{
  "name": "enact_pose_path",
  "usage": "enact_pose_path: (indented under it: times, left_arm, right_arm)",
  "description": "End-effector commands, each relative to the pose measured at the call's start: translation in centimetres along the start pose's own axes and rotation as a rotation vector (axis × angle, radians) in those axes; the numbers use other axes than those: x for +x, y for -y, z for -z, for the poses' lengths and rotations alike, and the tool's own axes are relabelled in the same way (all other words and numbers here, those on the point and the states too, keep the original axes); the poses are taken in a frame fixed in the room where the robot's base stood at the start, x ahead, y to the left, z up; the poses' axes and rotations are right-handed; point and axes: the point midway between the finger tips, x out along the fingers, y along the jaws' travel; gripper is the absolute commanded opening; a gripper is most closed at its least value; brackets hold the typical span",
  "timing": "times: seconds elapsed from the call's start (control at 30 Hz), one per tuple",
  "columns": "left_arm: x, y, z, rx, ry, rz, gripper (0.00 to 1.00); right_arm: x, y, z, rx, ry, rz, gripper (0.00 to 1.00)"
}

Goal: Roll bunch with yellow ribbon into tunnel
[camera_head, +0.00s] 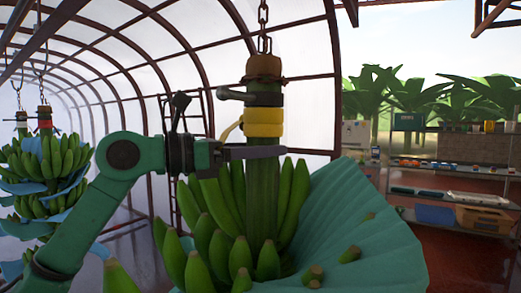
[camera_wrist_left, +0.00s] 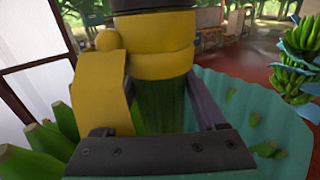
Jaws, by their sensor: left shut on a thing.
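A large green banana bunch (camera_head: 225,235) hangs by its thick stem from a chain, partly wrapped in a teal cover (camera_head: 365,235). A yellow ribbon (camera_head: 263,122) is tied around the stem, and it fills the middle of the left wrist view (camera_wrist_left: 150,60). My left gripper (camera_head: 262,152) is shut on the stem (camera_head: 263,190) just below the ribbon; its fingers lie on both sides of the stem in the left wrist view (camera_wrist_left: 165,112). The arched, translucent tunnel (camera_head: 130,65) extends to the left and back. My right gripper is not in view.
A dark band (camera_head: 265,98) circles the stem above the yellow ribbon. Metal shelves (camera_head: 455,185) with trays stand at the right.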

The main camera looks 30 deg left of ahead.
Motion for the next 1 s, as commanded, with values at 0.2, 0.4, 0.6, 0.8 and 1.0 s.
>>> enact_pose_path:
  times: [0.2, 0.4, 0.6, 0.8, 1.0]
  left_arm:
    - [0.1, 0.0, 0.4, 0.001, -0.010, 0.002, 1.00]
    - [0.0, 0.0, 0.2, 0.003, -0.006, 0.000, 1.00]
    - [-2.5, -0.1, 0.8, 0.004, -0.004, -0.005, 1.00]
    - [-8.6, -0.1, 1.0, 0.004, -0.005, -0.006, 1.00]
    - [-13.2, -0.1, 0.5, 0.002, -0.007, -0.002, 1.00]
  right_arm:
    - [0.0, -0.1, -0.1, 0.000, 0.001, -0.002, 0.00]
    - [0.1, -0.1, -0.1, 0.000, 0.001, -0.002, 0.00]
    - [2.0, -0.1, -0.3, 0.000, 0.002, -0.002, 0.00]
    - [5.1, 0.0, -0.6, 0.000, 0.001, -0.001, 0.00]
    - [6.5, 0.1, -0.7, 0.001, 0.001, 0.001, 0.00]
